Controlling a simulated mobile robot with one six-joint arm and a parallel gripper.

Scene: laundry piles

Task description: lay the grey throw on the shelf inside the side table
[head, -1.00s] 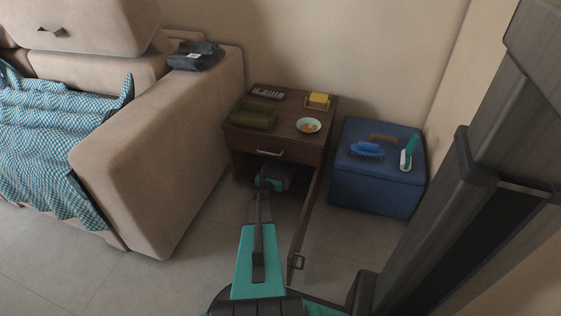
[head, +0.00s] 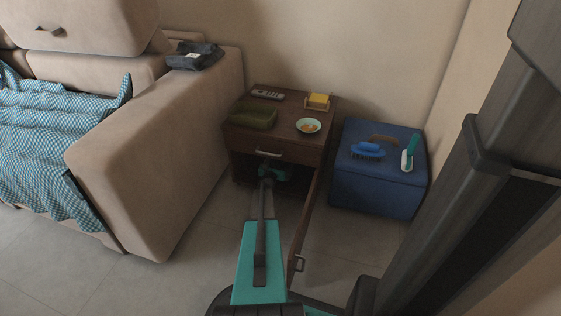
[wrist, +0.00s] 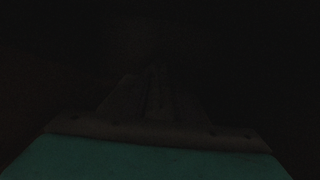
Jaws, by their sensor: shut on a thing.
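The side table (head: 275,137) is dark brown wood, with its drawer front shut and its lower door (head: 304,215) swung open towards me. My gripper (head: 272,174) reaches through the open front into the dark lower space, under the drawer. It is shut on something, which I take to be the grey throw. The throw cannot be made out in the head view. The wrist view is almost black, with only a dim grey shape (wrist: 150,100) ahead of the teal wrist part. The inner shelf is hidden in shadow.
On the table top are an olive folded cloth (head: 253,115), a remote (head: 268,94), a bowl (head: 308,125) and a yellow block on a dish (head: 318,101). A blue box (head: 375,185) with brushes stands right. The sofa arm (head: 150,160) stands left, with a dark folded garment (head: 194,55).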

